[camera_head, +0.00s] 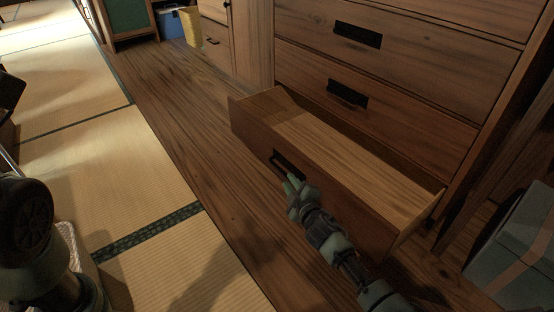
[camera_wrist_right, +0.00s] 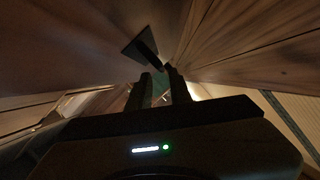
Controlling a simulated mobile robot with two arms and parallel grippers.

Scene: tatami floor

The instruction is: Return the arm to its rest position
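My right gripper (camera_head: 292,183) is at the front of the pulled-out bottom drawer (camera_head: 345,165), close to its dark handle (camera_head: 287,163). In the right wrist view the two dark fingers (camera_wrist_right: 162,86) stand a little apart with a gap between them. The handle (camera_wrist_right: 143,46) shows just beyond the fingertips in that view; I cannot tell whether they touch it. My right arm reaches up from the lower right of the head view. Dark parts of my left arm show at the lower left; its gripper is not in view.
The drawer is empty where its inside shows. The wooden chest (camera_head: 400,60) has shut drawers above it. A grey box (camera_head: 515,250) stands at the right. A yellow item (camera_head: 192,27) and a blue box (camera_head: 171,23) are at the back.

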